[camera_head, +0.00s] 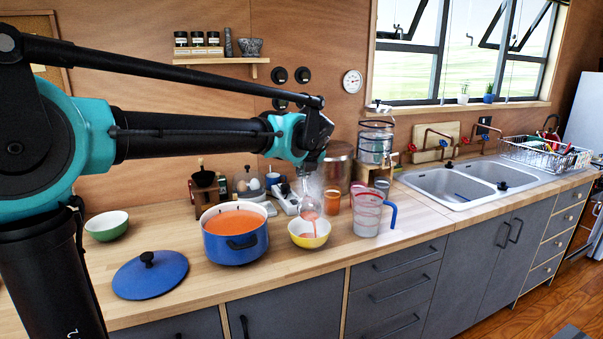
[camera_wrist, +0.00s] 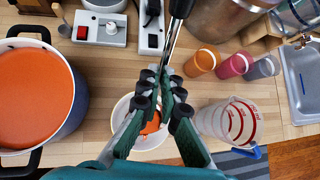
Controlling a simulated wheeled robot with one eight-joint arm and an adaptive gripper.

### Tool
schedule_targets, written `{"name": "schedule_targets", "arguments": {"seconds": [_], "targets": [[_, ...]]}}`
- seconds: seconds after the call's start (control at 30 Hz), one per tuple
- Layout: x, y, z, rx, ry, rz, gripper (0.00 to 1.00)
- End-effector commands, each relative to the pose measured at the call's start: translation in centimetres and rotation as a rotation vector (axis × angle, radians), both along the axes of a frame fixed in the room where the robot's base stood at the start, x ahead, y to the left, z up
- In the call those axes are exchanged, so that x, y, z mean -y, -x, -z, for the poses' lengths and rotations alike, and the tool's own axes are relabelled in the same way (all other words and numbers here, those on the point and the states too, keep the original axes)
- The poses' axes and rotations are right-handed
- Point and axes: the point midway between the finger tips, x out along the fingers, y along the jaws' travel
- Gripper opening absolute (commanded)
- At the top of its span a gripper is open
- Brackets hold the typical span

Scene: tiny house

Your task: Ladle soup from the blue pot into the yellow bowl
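The blue pot (camera_head: 220,250) stands on the wooden counter, full of orange soup; it also shows at the left of the wrist view (camera_wrist: 75,120). The yellow bowl (camera_head: 312,241) stands right of the pot, with some orange soup visible in it in the wrist view (camera_wrist: 125,110). My gripper (camera_head: 307,172) is above the bowl, its fingers (camera_wrist: 165,88) shut around the metal ladle handle (camera_wrist: 172,45). In the head view the ladle's lower end hangs over the bowl, with reddish-orange soup at and below it. The ladle's scoop is largely hidden by my fingers in the wrist view.
A measuring jug (camera_head: 366,214) with a blue handle stands close to the bowl's right. Coloured cups (camera_wrist: 202,63) and a large metal canister (camera_head: 338,168) stand behind. A green bowl (camera_head: 106,226) is far left.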

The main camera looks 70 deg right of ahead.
Motion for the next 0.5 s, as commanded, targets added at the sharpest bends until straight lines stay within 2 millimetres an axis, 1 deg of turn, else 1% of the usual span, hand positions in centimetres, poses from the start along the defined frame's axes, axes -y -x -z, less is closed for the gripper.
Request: {"name": "schedule_targets", "arguments": {"seconds": [0.5], "targets": [[-2.0,1.6,-0.5,0.133,0.163,0.003,0.0]]}}
